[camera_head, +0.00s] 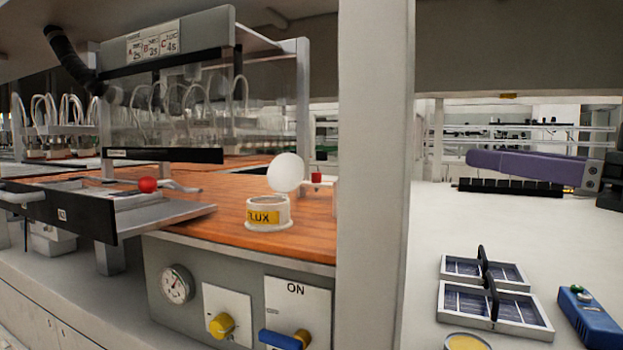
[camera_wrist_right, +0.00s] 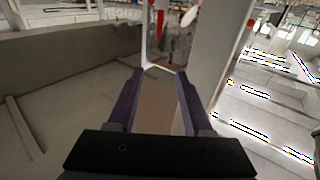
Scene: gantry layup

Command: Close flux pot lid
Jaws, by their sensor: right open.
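The flux pot (camera_head: 268,214) is a small white round pot with a yellow FLUX label, standing on the orange wooden worktop. Its white round lid (camera_head: 285,172) is up, standing nearly upright above the pot's back rim. My right gripper (camera_head: 470,158) is at the right in the head view, beyond the pale upright post and well apart from the pot. Its purple fingers show in the right wrist view (camera_wrist_right: 160,78), spread apart with nothing between them. My left gripper is not in view.
A pale upright post (camera_head: 375,180) stands between the pot and my right gripper. A metal slide with a red knob (camera_head: 147,185) is left of the pot. A panel with a gauge (camera_head: 177,284) and knobs is below. Dark-celled trays (camera_head: 535,318) lie on the white table.

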